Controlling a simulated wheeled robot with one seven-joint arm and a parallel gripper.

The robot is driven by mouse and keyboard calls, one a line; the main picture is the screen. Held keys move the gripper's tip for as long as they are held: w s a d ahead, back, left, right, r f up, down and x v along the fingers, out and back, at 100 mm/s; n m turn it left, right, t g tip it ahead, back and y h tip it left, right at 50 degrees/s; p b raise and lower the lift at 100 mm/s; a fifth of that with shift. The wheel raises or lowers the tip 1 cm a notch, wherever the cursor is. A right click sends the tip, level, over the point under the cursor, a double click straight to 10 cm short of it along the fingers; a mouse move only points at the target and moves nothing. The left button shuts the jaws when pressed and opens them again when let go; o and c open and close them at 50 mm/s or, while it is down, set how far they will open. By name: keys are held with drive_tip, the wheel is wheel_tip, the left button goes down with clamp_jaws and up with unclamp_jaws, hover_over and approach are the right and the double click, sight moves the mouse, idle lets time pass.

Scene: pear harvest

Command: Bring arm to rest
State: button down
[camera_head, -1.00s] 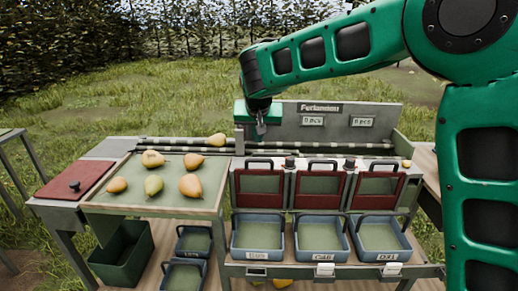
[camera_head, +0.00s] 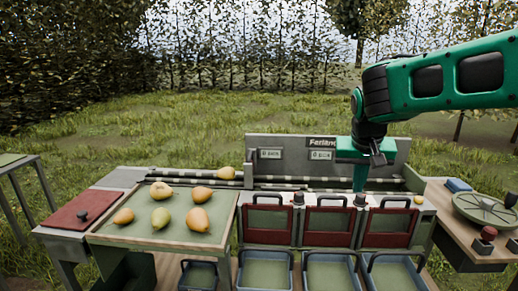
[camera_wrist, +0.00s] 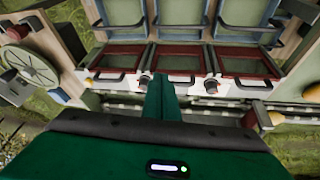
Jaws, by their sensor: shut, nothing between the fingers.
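My gripper (camera_head: 360,186) hangs fingers-down from my green arm in the head view, in front of the right part of the grey back panel and above the red-framed frames. Its fingers are together with nothing between them. In the wrist view my gripper (camera_wrist: 158,82) also shows as a narrow green finger shape, pointing toward the row of red frames. No pear is in or touching it.
Several pears (camera_head: 161,218) lie on the sorting tray (camera_head: 130,240) at left; another pear (camera_head: 226,173) rests on the rails behind. Red frames (camera_head: 328,222) stand over blue bins (camera_head: 330,270). A round scale (camera_head: 486,209) stands on the right table. Open grass lies behind.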

drive_tip(key=s+d+f+m+g, duration=0.1)
drive_tip(key=s+d+f, duration=0.2)
drive_tip(key=s+d, duration=0.5)
drive_tip(key=s+d+f+m+g, duration=0.15)
drive_tip(key=s+d, duration=0.35)
drive_tip(key=s, duration=0.5)
drive_tip(key=s+f+g+y, duration=0.1)
drive_tip(key=s+f, duration=0.1)
drive_tip(key=s, duration=0.5)
drive_tip(key=s+d+f+y, duration=0.1)
drive_tip(key=s+f, duration=0.2)
drive_tip(key=s, duration=0.4)
drive_tip(key=shift+s+d+f+m+g, duration=0.15)
drive_tip(key=shift+s+f+m+g, duration=0.2)
drive_tip(key=shift+m, duration=0.1)
drive_tip(key=shift+w, duration=0.1)
drive_tip(key=shift+w+f, duration=0.2)
drive_tip(key=shift+w, duration=0.4)
